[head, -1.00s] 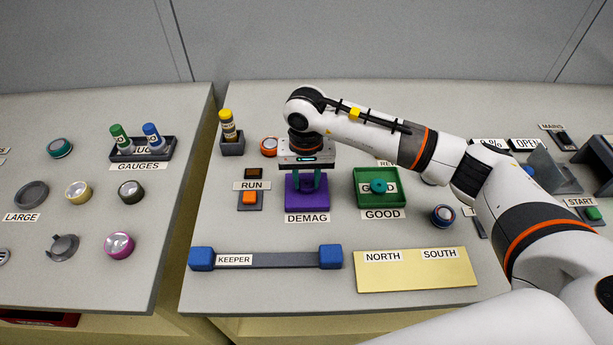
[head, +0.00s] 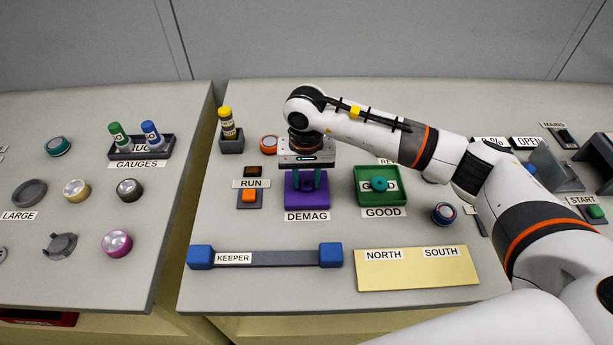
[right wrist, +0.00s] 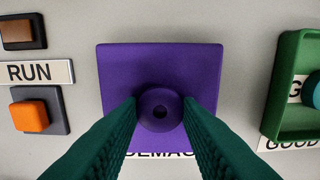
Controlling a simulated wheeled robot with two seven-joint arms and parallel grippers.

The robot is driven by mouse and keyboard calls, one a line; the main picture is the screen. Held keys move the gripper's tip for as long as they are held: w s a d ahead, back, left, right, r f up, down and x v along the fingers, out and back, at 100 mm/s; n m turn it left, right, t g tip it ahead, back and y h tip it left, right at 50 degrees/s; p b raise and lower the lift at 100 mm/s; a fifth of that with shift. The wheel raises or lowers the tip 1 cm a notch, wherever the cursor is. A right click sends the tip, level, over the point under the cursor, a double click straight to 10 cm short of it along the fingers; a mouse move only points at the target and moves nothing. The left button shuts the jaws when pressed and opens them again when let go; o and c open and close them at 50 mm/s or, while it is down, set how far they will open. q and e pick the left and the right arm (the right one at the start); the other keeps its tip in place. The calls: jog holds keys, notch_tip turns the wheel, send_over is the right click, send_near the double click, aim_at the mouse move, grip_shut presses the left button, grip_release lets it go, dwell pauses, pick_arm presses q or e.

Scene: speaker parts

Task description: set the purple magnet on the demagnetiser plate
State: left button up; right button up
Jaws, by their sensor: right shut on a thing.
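The demagnetiser plate (head: 305,202) is a purple block behind the DEMAG label. In the right wrist view the plate (right wrist: 125,70) fills the middle. The purple magnet (right wrist: 160,112), round with a dark hole in its centre, is between the green fingers of my right gripper (right wrist: 160,110). The right gripper (head: 306,180) is shut on it and points down over the plate. The magnet lies over the front middle part of the plate in that view. Whether it touches the plate I cannot tell. My left gripper is not in view.
Left of the plate is the RUN switch with an orange button (head: 249,195). Right of it is the green GOOD tray (head: 366,202) with a teal part inside. The keeper bar (head: 280,258) and yellow NORTH/SOUTH plate (head: 420,275) lie in front. A gauge holder (head: 141,148) stands on the left table.

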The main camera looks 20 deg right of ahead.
jog(key=shift+f, duration=0.1)
jog(key=o, duration=1.1)
jog(key=shift+r, duration=0.2)
notch_tip(320, 180, up, 12)
jog(key=shift+f+b, duration=0.1)
jog(key=shift+b, duration=0.45)
